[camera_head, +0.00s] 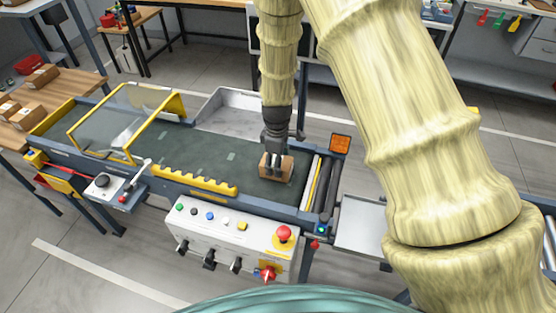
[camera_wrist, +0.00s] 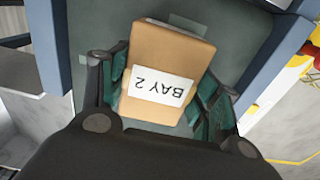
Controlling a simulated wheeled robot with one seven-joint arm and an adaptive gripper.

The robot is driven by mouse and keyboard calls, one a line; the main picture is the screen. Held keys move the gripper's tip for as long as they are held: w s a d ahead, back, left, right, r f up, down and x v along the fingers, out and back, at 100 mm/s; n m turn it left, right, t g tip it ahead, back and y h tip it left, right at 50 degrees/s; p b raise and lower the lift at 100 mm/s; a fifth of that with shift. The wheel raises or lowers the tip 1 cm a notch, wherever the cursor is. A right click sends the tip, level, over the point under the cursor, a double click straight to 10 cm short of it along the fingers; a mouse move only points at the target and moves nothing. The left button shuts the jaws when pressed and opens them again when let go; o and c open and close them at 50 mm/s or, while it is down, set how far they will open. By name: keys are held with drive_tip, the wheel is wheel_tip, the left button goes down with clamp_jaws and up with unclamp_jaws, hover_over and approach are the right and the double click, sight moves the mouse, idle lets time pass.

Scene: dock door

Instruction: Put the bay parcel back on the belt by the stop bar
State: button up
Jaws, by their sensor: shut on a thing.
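The bay parcel (camera_head: 284,171) is a small brown box near the right end of the dark green belt (camera_head: 225,160). In the wrist view the parcel (camera_wrist: 170,55) carries a white label that reads BAY 2, seen upside down. My gripper (camera_head: 276,155) points down and is shut on the parcel, with a finger along each side; it also shows in the wrist view (camera_wrist: 163,92). I cannot tell whether the parcel's underside touches the belt. The likely stop bar (camera_head: 313,181), a yellow and pale strip across the belt's end, lies just right of the parcel.
A yellow-framed clear guard (camera_head: 127,122) stands over the belt's left part. A yellow toothed rail (camera_head: 195,181) lines the near edge. A pale tray (camera_head: 238,110) sits behind the belt. A control box (camera_head: 232,230) with a red button is in front. Several parcels lie on the wooden table (camera_head: 60,88).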

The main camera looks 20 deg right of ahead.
drive_tip(key=shift+r, duration=0.1)
drive_tip(key=shift+s+f, duration=0.1)
drive_tip(key=shift+f, duration=0.1)
drive_tip(key=o, duration=1.2)
drive_tip(key=shift+c, duration=0.2)
drive_tip(key=shift+r, duration=0.15)
wheel_tip(320, 180, up, 12)
drive_tip(key=b, duration=0.3)
